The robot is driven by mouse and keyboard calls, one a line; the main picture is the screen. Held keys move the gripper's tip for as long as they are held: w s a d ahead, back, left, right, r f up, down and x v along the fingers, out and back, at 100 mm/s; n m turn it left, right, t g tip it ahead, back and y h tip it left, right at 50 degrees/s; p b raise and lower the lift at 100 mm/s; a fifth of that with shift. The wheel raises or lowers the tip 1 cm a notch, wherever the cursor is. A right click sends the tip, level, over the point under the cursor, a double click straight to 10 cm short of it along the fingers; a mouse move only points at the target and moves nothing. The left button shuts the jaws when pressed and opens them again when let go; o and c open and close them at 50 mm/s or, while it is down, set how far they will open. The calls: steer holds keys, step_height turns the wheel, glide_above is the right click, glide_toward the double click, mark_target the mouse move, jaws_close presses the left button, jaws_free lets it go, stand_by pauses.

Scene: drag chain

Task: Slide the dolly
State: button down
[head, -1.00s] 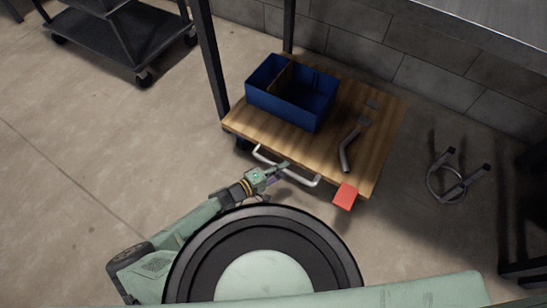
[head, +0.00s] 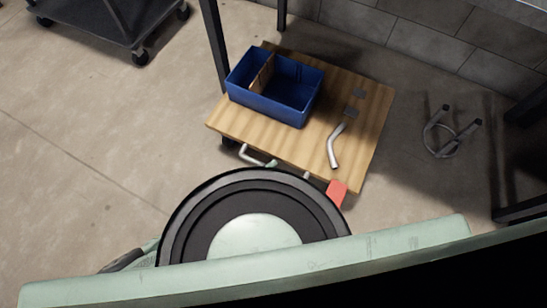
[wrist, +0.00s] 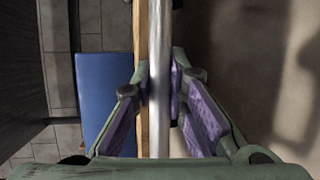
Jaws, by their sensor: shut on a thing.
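The dolly (head: 215,121) is a low wooden platform on casters with a pale bar handle (head: 246,156) along its near edge. It stands partly beside dark table legs. In the wrist view the handle bar (wrist: 158,110) runs up between the purple-padded fingers of my gripper (wrist: 162,85), which is shut on it. On the dolly are a blue bin (head: 275,110), a bent metal pipe (head: 335,150), small grey plates (head: 352,113) and a red block (head: 337,193) at the near right corner.
A dark table leg (head: 214,50) stands close behind the dolly's left side. A dark cart (head: 85,15) is at the upper left. A ring-shaped metal item (head: 440,145) lies on the floor to the right. Floor at left is clear.

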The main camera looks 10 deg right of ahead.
steer(key=shift+s+a, duration=0.6)
steer(key=shift+s, duration=0.3)
steer(key=c, duration=1.6)
jaws_free()
steer(key=shift+o, duration=0.2)
steer(key=v, duration=1.2)
